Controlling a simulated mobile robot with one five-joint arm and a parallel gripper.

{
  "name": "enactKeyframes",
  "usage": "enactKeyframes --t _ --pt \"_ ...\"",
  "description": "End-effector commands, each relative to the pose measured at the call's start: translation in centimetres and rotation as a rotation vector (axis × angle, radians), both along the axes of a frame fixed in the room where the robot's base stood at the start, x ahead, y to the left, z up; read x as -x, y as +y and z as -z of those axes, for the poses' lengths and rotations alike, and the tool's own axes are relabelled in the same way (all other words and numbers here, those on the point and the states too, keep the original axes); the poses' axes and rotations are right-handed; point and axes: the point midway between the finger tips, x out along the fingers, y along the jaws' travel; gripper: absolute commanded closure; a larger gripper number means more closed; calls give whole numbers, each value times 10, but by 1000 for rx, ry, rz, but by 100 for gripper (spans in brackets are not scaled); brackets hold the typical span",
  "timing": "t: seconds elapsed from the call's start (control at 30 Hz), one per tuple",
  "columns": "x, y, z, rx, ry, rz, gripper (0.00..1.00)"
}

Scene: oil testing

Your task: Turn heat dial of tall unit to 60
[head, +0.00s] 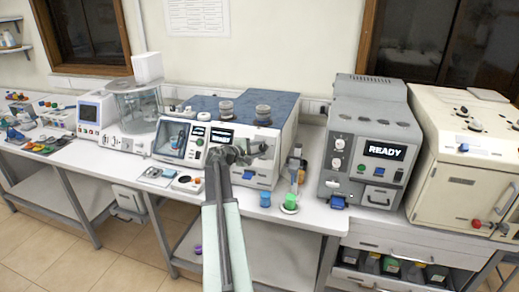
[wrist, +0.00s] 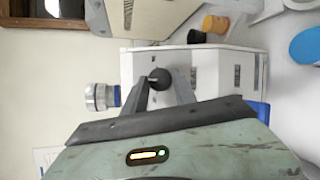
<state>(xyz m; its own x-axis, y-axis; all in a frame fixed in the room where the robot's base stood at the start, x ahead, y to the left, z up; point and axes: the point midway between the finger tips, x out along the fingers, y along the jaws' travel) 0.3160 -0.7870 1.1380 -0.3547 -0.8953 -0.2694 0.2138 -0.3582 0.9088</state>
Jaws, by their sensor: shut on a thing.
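My gripper (wrist: 158,82) is shut on a round black dial (wrist: 160,76) on the front of a white unit (wrist: 205,72). In the head view my gripper (head: 240,154) reaches the right part of the front of this white unit (head: 262,171), which has a blue speckled top. My gripper hides the dial there. A grey upright unit (head: 345,112) with a READY display (head: 384,151) stands to the right, apart from my gripper, with small white dials (head: 340,143) on its front. I cannot read any dial scale or number.
Metal knobs (head: 263,115) stand on the white unit's top. A blue-capped item (head: 265,199) and a green-based stand (head: 290,206) are on the bench near my arm. A cream unit (head: 465,145) is at far right. A glass-chambered device (head: 137,107) is at left.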

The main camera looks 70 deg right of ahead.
Motion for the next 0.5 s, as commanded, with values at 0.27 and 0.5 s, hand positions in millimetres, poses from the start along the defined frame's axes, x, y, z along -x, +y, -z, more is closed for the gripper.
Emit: enactKeyframes --t 0.27,0.5 --pt "-1 1 0 -1 -1 -1 46" --pt "0 0 0 -1 1 -1 46"
